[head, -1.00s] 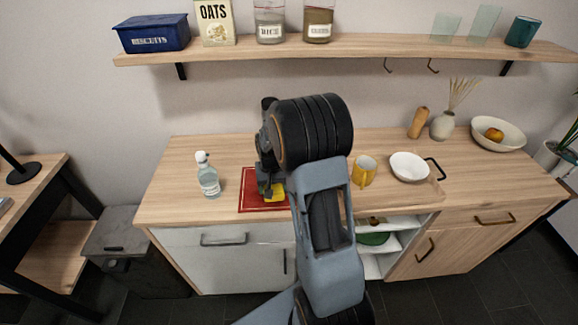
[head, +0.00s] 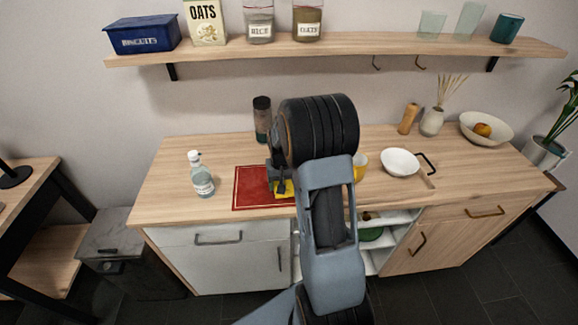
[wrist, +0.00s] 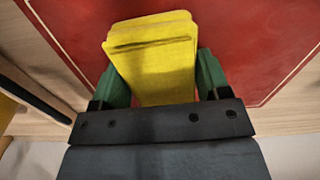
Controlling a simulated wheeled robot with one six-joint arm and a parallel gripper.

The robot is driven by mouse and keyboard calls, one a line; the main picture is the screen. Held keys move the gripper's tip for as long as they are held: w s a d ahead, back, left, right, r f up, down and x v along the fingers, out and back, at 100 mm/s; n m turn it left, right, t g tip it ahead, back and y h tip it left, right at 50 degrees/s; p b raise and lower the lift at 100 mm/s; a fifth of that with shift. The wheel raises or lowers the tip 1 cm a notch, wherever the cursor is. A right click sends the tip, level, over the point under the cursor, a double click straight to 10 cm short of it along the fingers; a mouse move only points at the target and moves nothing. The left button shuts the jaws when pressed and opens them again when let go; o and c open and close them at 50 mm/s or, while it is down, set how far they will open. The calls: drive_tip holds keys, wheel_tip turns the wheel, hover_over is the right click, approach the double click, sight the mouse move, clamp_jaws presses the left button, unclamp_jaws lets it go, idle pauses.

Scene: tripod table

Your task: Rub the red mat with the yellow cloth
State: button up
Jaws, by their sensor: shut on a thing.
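The red mat (head: 250,187) lies flat near the front edge of the counter, left of my arm. My gripper (wrist: 155,88) is shut on the yellow cloth (wrist: 152,55), which sits folded between the green fingers. In the head view the cloth (head: 284,188) shows low over the right part of the mat, below my gripper. The cloth appears to be on or just above the mat; exact contact is hard to tell. My arm hides the mat's right end.
A yellow mug (head: 360,166), partly hidden by my arm, and a white bowl (head: 400,162) are to the right. The counter left of the bottle is clear.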

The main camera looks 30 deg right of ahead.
drive_tip(key=shift+s+d, duration=0.2)
drive_tip(key=shift+d, duration=0.2)
drive_tip(key=shift+r+p, duration=2.7)
drive_tip(key=shift+r, duration=1.35)
